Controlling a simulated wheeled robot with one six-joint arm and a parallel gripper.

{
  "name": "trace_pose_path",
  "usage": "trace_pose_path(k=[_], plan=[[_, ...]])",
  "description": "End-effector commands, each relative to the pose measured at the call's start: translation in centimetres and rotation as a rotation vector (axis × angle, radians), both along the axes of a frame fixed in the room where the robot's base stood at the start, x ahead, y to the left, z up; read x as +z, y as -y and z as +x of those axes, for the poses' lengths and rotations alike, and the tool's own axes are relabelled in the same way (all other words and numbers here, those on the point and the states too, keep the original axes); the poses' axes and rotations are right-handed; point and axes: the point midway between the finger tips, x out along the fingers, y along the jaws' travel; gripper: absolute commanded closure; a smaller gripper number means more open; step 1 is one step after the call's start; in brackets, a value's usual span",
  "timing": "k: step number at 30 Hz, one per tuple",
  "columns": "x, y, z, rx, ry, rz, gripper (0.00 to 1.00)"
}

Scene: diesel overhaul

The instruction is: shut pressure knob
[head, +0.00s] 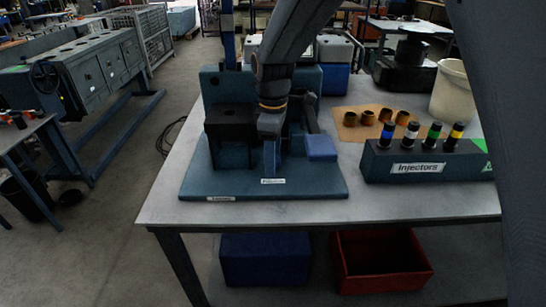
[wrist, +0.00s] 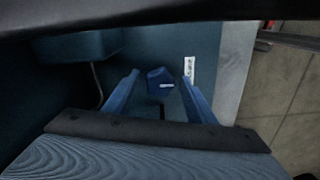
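The pressure knob (wrist: 156,77) is a small dark blue knob with a white mark, seen in the wrist view on the blue stand base. My gripper (wrist: 160,82) is open, its two blue fingers spread either side of the knob in that view. I cannot tell whether they touch it or how far above it they are. In the head view my gripper (head: 270,172) points down over the front of the blue test stand (head: 213,182), just behind a white label (head: 272,181). The knob is not clearly visible there, hidden by the gripper.
A black block (head: 230,125) stands left of my gripper and a blue block (head: 321,147) to its right. The injector rack (head: 425,170) holds several colour-banded injectors at right. Brown cylindrical parts (head: 368,118) and a white bucket (head: 452,95) are behind it. The table front is clear.

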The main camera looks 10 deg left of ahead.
Motion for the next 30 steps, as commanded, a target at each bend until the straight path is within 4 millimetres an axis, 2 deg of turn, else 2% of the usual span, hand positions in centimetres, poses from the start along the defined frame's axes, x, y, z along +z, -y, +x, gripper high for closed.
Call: trace_pose_path(k=[8,21,25,30], plan=[[0.4,0.0,0.1,0.001,0.002,0.001,0.49],[6.7,0.0,0.1,0.0,0.002,0.001,0.49],[7.6,0.0,0.0,0.0,0.001,0.0,0.49],[7.8,0.0,0.0,0.0,0.0,-0.001,0.49]])
